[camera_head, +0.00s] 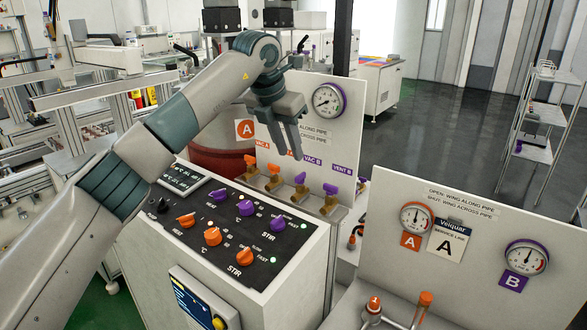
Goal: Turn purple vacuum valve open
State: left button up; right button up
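The purple vacuum valve (301,179), under the label VAC B on the white panel, has a purple wing on a brass body. Its wing's exact angle is too small to tell. A second purple valve (331,189) stands to its right under VENT B. My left gripper (287,152) points down in front of the panel, above and slightly left of the VAC B valve in the picture. Its two fingers are apart with nothing between them, and it does not appear to touch a valve. My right gripper is out of view.
Two orange valves (262,168) sit left of the purple ones. A gauge (328,100) is above. A console (235,235) with orange and purple knobs stands in front. Another panel (470,250) with gauges A and B is at right, with orange-handled valves below.

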pick_arm(q)
jog(key=b+v, duration=0.2)
jog(key=v, duration=0.6)
jog(key=shift+r, duration=0.35)
jog(key=shift+s+a, duration=0.1)
